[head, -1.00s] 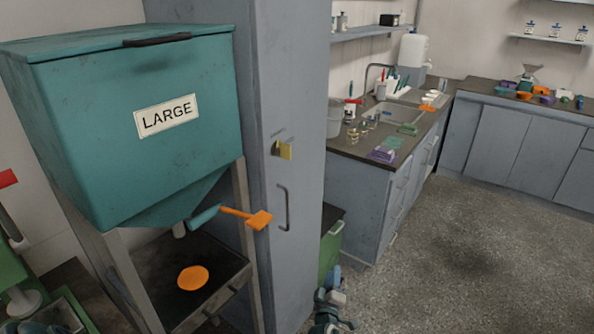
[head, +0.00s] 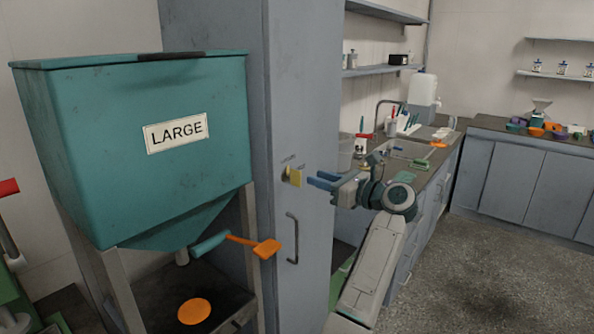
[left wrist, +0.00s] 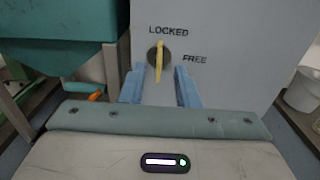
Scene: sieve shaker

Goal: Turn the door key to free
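The yellow door key (head: 295,177) sits in a round lock on the grey cabinet door (head: 302,110). In the left wrist view the key (left wrist: 159,60) stands upright, its top toward the word LOCKED; the word FREE is to the right. My left gripper (head: 319,180) is just right of the key in the head view, pointing at it. In the left wrist view its two blue fingers (left wrist: 160,86) are open, one on each side below the key, with clear gaps. Whether the tips reach the key's depth is hard to tell. My right gripper is not in view.
A door handle (head: 292,238) is below the key. A teal hopper (head: 150,150) labelled LARGE stands to the left, with an orange-ended lever (head: 266,249) sticking out near the door. A sink counter (head: 440,165) runs behind my arm. The floor at right is clear.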

